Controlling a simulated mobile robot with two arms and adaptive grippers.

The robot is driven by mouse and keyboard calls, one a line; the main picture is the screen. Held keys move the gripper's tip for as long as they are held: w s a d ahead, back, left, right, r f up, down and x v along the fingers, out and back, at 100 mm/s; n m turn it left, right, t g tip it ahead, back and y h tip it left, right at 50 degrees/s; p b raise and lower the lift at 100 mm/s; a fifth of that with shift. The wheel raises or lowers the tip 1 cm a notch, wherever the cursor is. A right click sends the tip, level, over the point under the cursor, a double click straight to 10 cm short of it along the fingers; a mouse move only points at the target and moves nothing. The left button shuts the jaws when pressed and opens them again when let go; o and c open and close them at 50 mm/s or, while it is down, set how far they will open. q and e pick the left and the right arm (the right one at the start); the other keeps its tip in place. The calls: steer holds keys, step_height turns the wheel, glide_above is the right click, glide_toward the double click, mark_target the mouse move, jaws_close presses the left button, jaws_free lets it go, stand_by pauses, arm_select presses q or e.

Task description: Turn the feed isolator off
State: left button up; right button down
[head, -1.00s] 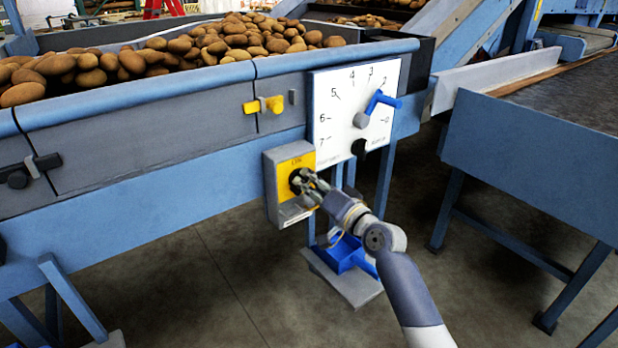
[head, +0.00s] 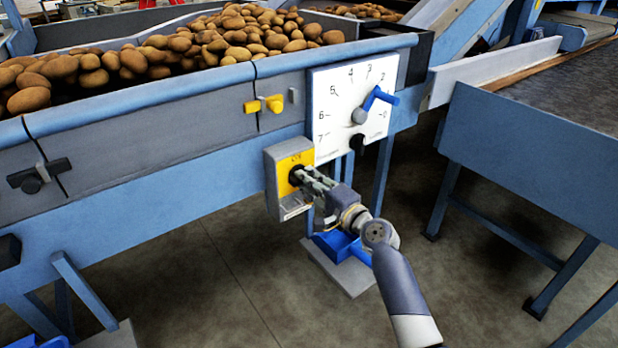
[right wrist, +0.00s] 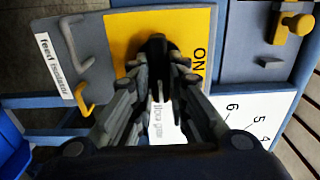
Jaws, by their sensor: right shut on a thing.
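The feed isolator is a grey box (head: 272,195) with a yellow face plate (head: 283,168) marked ON, fixed to the side of the blue hopper frame. In the right wrist view the yellow plate (right wrist: 125,32) fills the upper middle, with a "feed isolator" label (right wrist: 52,68) on the grey part to the left. My right gripper (head: 300,178) is at the plate. In the wrist view its fingers are closed around the black knob (right wrist: 157,48). The fingers hide much of the knob, so I cannot tell its exact angle. My left gripper is out of view.
A white dial panel (head: 335,105) with a blue lever (head: 380,97) is just above right of the box. A yellow latch (head: 264,104) is above it. Potatoes (head: 235,40) fill the hopper. Floor (head: 205,290) is open in front.

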stand_by(0.5)
steer(key=c, duration=1.6)
jaws_free()
steer(key=shift+o, duration=0.2)
steer(key=v, duration=1.2)
